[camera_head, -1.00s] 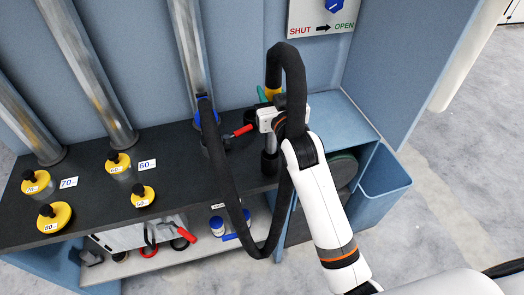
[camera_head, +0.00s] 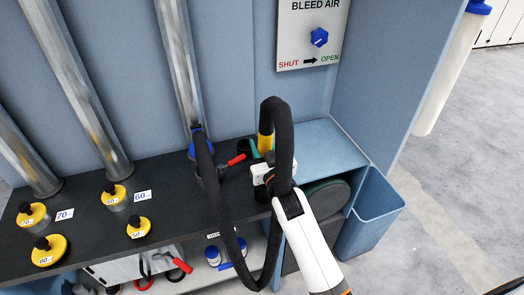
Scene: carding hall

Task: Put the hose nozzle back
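A black hose (camera_head: 222,205) runs from a blue collar (camera_head: 199,134) on the metal pipe, hangs in a loop, and arches up and over. Its yellow hose nozzle (camera_head: 265,143) points down behind the arch, above the dark bench. My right gripper (camera_head: 261,174), white, is at the nozzle's lower end and moves together with it, so it seems shut on the nozzle. The hose and wrist hide the fingertips. A small green piece (camera_head: 254,149) shows beside the nozzle. A red-handled black part (camera_head: 237,159) is left of the gripper. My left gripper is out of view.
Yellow caps with black knobs (camera_head: 138,227) stand on the bench (camera_head: 85,215) at left. A BLEED AIR panel (camera_head: 293,35) with a blue knob (camera_head: 319,37) is on the wall. A blue bin (camera_head: 372,213) hangs at right. Blue-capped containers (camera_head: 213,256) sit on the shelf below.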

